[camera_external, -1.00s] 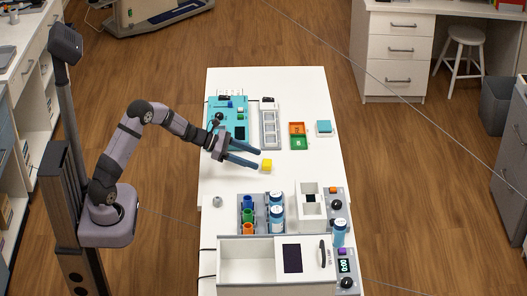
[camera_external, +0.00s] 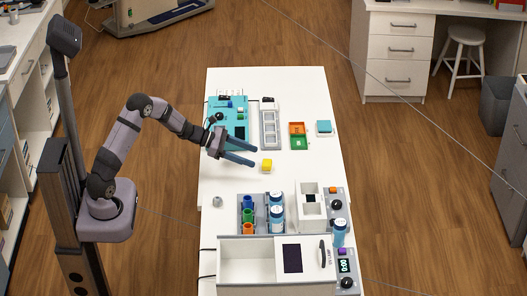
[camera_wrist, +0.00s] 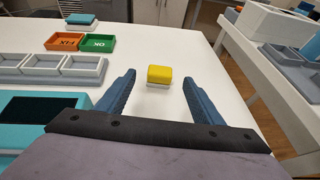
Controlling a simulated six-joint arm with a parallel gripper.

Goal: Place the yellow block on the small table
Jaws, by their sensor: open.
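The yellow block (camera_external: 266,166) is on the white table (camera_external: 225,178), just beyond my fingertips. In the wrist view the yellow block (camera_wrist: 159,74) appears between the two blue fingers, with a pale layer under it. I cannot tell if that layer is a separate stand. My gripper (camera_external: 255,156) is open and empty, its fingers pointing right toward the block. A small teal-topped square piece with a white base (camera_external: 324,127) stands at the table's right edge. I cannot tell whether it is the small table.
Orange and green trays (camera_external: 298,136), a white compartment tray (camera_external: 269,128) and a teal board (camera_external: 228,118) lie behind the block. A rack with colored cups (camera_external: 248,215), blue-capped bottles (camera_external: 277,217) and a white box (camera_external: 311,200) stand in front. The tabletop around the block is clear.

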